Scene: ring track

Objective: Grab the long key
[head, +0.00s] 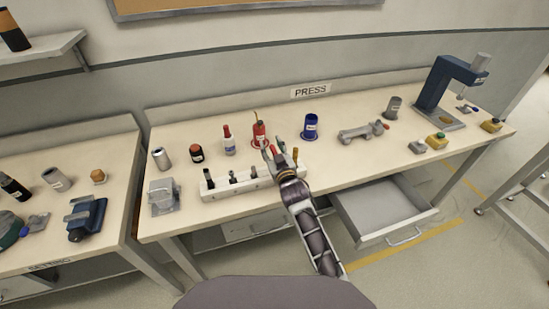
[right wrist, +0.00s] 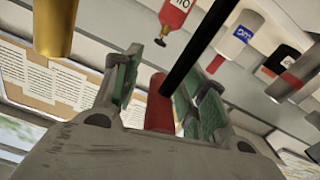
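The white rack (head: 240,186) stands near the front edge of the press table and holds several small upright tools. My right gripper (head: 271,153) is at the rack's right end. In the right wrist view its two green-padded fingers (right wrist: 155,95) stand apart. A red cylinder (right wrist: 159,112) shows between them, with a visible gap on the left finger's side. A thin black rod (right wrist: 200,45), possibly the long key, runs from between the fingers to the top edge. I cannot tell whether it joins the red part. My left gripper is not in view.
A gold-yellow tool (head: 296,156) stands just right of my gripper. A red can (head: 259,136), a white bottle (head: 229,145) and a blue can (head: 310,127) stand behind the rack. A drawer (head: 388,208) is open below. The table right of the rack has free room.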

